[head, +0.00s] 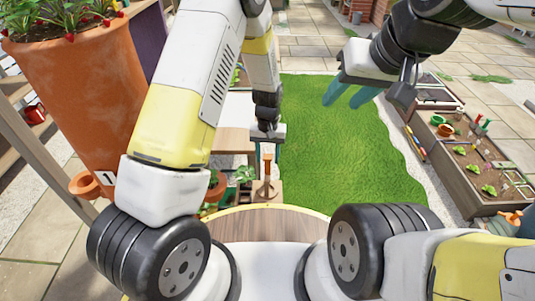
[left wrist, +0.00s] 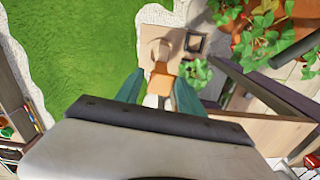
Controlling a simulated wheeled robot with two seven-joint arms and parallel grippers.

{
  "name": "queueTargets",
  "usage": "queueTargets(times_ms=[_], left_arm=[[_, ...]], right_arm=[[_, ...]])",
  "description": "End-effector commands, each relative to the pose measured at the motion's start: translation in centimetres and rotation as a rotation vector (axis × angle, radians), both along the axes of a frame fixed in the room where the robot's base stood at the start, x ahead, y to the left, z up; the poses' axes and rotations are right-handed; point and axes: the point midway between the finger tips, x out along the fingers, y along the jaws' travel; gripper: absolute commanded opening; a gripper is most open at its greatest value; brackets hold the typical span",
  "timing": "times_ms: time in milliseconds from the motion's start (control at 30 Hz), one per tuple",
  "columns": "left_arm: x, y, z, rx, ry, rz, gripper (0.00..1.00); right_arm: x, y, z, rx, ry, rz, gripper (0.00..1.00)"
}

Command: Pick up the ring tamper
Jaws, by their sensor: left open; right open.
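What looks like the ring tamper, a wooden upright handle (head: 267,168) on a wider wooden base, stands on a small wooden surface (head: 276,196) beyond the round-edged board in front of me. My left gripper (head: 267,140) is open just above the top of the handle. In the left wrist view the open teal fingers of the left gripper (left wrist: 161,80) lie on either side of the tan tamper handle (left wrist: 160,77); I cannot tell whether they touch it. My right gripper (head: 347,96) is open and empty over the green grass.
A large terracotta pot (head: 80,85) with strawberry plants stands at the left. A leafy plant (head: 243,174) is close beside the handle. Green grass (head: 330,150) fills the middle. Wooden planter beds (head: 465,160) stand at the right.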

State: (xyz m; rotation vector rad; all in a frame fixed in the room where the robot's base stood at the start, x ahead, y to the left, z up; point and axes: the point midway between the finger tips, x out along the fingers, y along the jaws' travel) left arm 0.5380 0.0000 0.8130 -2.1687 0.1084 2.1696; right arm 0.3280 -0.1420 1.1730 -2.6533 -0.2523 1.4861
Motion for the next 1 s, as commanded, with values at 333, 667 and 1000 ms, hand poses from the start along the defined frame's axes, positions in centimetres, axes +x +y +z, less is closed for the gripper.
queueTargets(times_ms=[333, 667, 1000], left_arm=[[-0.1, 0.1, -4.8, 0.001, 0.002, 0.001, 0.45], [0.0, 0.0, -6.2, 0.0, -0.002, 0.0, 0.45], [0.0, 0.1, -6.2, 0.0, -0.001, 0.0, 0.0]], right_arm=[[0.0, 0.0, 0.0, 0.0, 0.0, 0.0, 0.41], [0.0, 0.0, 0.0, 0.0, 0.0, 0.0, 0.41], [0.0, 0.0, 0.0, 0.0, 0.0, 0.0, 0.41]])
